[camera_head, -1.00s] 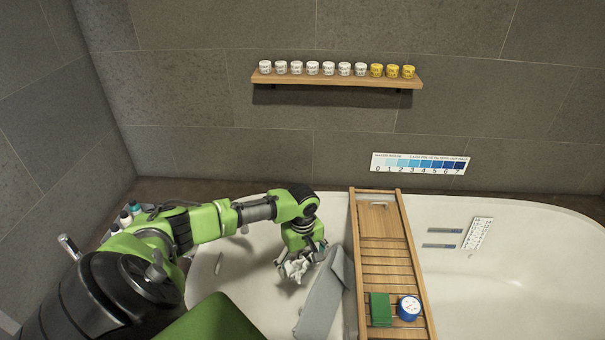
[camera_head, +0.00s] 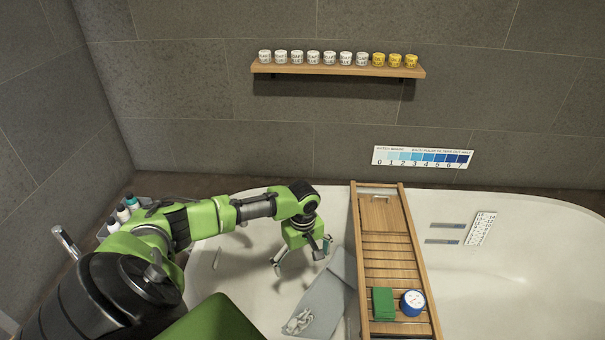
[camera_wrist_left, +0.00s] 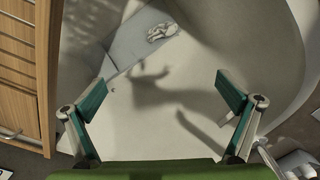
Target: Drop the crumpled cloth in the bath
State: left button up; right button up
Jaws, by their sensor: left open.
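The crumpled cloth (camera_head: 298,321) is a small white and grey bundle. It lies low in the bath, at the lower left end of a flat grey piece (camera_head: 327,295). It also shows in the left wrist view (camera_wrist_left: 162,32), far below the fingers. The bath (camera_head: 480,285) is white and wide. My left gripper (camera_head: 303,262) is over the bath, left of the wooden tray, apart from the cloth. In the left wrist view its fingers (camera_wrist_left: 165,103) are spread wide with nothing between them. My right gripper does not show.
A wooden bath tray (camera_head: 385,250) spans the bath, holding a green block (camera_head: 383,303) and a blue and white round item (camera_head: 412,302). Several bottles (camera_head: 123,214) stand at the left rim. A wall shelf (camera_head: 340,71) carries several small jars.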

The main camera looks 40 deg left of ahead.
pick_arm(q)
notch_tip(320, 180, up, 12)
dwell(0.4)
dwell(1.1)
